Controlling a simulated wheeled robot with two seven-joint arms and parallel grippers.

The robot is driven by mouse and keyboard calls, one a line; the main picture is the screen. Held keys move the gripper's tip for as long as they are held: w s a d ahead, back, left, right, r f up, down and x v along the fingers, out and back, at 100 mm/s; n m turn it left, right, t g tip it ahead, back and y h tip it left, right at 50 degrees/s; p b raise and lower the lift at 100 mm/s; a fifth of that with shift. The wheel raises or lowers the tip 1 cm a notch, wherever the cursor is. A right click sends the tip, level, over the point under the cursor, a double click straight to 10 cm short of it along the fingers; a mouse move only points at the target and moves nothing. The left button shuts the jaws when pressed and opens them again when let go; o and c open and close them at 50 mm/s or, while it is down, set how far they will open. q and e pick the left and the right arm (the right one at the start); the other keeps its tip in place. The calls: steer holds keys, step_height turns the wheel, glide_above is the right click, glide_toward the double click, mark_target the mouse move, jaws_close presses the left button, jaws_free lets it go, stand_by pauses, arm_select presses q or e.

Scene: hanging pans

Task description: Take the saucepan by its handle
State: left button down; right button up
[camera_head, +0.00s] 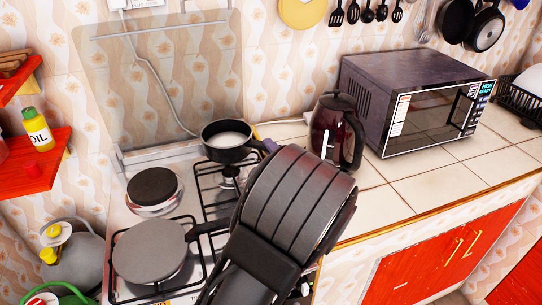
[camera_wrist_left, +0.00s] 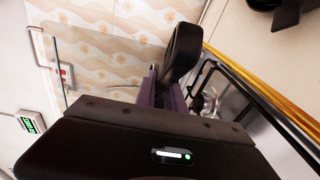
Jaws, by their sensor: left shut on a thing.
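The saucepan (camera_head: 228,154) is small and black with a pale inside. It sits upright at the back of the gas stove in the head view, with its handle pointing right. My left gripper (camera_head: 270,146) is at that handle, with its purple fingers shut on it. My forearm and wrist hide the rest of the jaws in the head view. In the left wrist view, the fingers (camera_wrist_left: 168,95) are purple, and a dark rounded piece, apparently the handle's end (camera_wrist_left: 182,52), stands up at them. My right gripper is not in view.
A dark kettle (camera_head: 333,132) stands close to the right of my wrist, with a microwave (camera_head: 415,105) beyond. A grey frying pan (camera_head: 150,250) lies on the front left burner. A glass stove lid (camera_head: 150,75) stands behind. The tiled counter (camera_head: 385,208) is clear in front.

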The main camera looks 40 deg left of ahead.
arm_select(q)
steer(key=shift+r+p, duration=0.3)
steer(key=shift+r, duration=1.3)
